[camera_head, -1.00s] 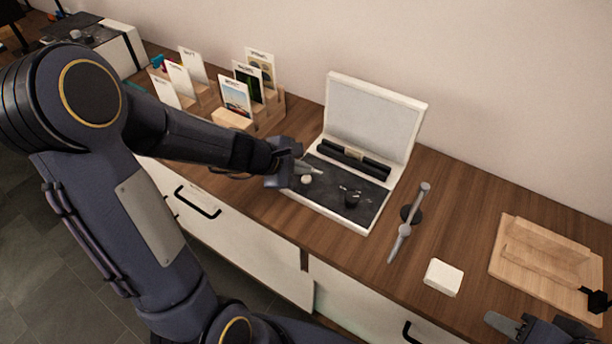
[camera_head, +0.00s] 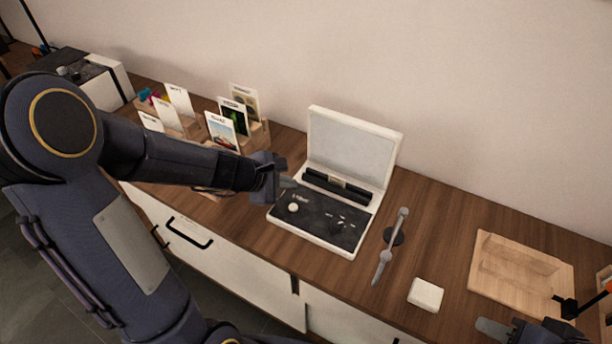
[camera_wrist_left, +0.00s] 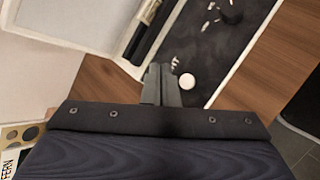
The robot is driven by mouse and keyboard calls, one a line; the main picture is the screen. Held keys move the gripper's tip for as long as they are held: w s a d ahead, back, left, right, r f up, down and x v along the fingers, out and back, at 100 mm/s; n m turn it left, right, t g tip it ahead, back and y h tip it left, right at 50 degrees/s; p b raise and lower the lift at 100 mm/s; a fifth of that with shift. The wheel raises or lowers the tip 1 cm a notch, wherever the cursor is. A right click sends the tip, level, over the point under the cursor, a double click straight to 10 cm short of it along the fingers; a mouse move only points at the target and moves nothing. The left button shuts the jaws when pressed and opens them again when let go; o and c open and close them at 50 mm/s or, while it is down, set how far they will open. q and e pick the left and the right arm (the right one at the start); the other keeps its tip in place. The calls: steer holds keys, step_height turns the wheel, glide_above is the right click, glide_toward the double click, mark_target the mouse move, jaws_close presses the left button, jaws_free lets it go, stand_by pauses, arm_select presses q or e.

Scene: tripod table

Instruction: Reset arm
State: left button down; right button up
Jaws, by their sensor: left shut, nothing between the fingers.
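My left gripper (camera_head: 287,183) is at the left edge of the open white case (camera_head: 353,143), above its dark tray. Its fingers are shut together and empty, which the left wrist view also shows (camera_wrist_left: 161,84). Below and beside the fingertips, a small white round piece (camera_head: 293,207) lies in the case's dark tray; it also shows in the left wrist view (camera_wrist_left: 187,81). Other small parts (camera_head: 340,223) lie in the tray. My right gripper (camera_head: 508,330) is partly in view at the bottom right, and its fingers cannot be read clearly.
A grey tripod piece (camera_head: 390,247) lies right of the case. Further right are a white block (camera_head: 426,294) and a wooden board (camera_head: 520,272). Card holders with upright cards (camera_head: 222,130) stand behind my left arm.

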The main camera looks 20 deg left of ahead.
arm_select(q)
steer(key=s+d+r+m+g+h, duration=0.1)
steer(key=s+d+r+m, duration=0.2)
steer(key=s+r+m, duration=0.35)
steer(key=s+d+r+m+h, duration=0.15)
steer(key=s+r+m, duration=0.25)
steer(key=s+m, duration=0.45)
steer(key=s+a+f+m+g+y, duration=0.1)
steer(key=s+f+m+y, duration=0.1)
steer(key=s, duration=0.5)
steer(key=shift+s+a+m+y, duration=0.25)
steer(key=shift+a+m+y, duration=0.15)
steer(key=shift+m+y, duration=0.5)
